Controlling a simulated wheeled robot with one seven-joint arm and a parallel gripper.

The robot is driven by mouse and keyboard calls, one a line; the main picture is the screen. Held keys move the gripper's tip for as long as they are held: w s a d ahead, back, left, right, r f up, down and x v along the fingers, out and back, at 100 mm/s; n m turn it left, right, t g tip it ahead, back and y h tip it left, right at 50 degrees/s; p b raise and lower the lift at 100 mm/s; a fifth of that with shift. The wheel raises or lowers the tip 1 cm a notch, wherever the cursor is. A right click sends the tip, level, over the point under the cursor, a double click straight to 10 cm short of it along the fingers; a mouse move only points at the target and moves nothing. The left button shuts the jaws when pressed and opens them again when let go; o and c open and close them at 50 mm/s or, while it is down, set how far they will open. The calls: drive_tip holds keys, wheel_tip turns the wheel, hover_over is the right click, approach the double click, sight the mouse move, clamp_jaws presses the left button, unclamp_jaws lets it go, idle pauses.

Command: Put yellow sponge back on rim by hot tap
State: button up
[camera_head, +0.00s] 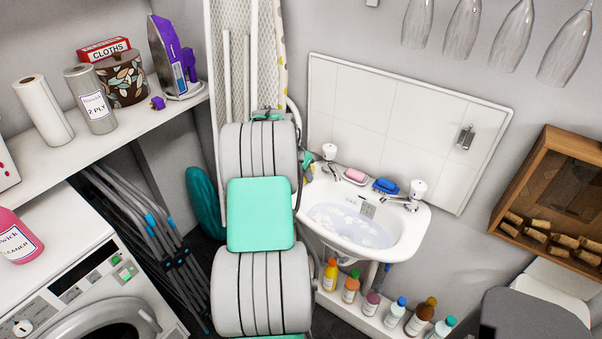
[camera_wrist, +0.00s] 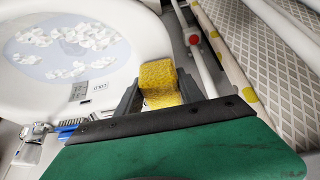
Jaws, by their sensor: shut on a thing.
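The yellow sponge (camera_wrist: 160,82) is held between the two dark fingers of my gripper (camera_wrist: 158,88) in the wrist view. The white sink (camera_head: 408,243) is on the wall in the head view, and its basin shows beside the sponge in the wrist view (camera_wrist: 125,22). In the head view my arm hides most of my gripper (camera_head: 309,170), near the sink's left end. Whether the sponge touches the rim cannot be told.
A pink soap (camera_head: 355,174) and a blue brush (camera_head: 386,185) lie between the taps. Several bottles (camera_head: 393,312) stand on a ledge below the sink. An ironing board (camera_head: 229,70) leans behind my arm, close to the gripper. A washing machine (camera_head: 75,285) is at left.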

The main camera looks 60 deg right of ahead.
drive_tip(key=shift+f, duration=0.35)
drive_tip(key=o, duration=1.4)
drive_tip(key=shift+r, duration=0.1)
drive_tip(key=b+v, duration=0.1)
drive_tip(key=v, duration=0.6)
drive_tip(key=shift+a+r, duration=0.15)
drive_tip(key=shift+r, duration=0.2)
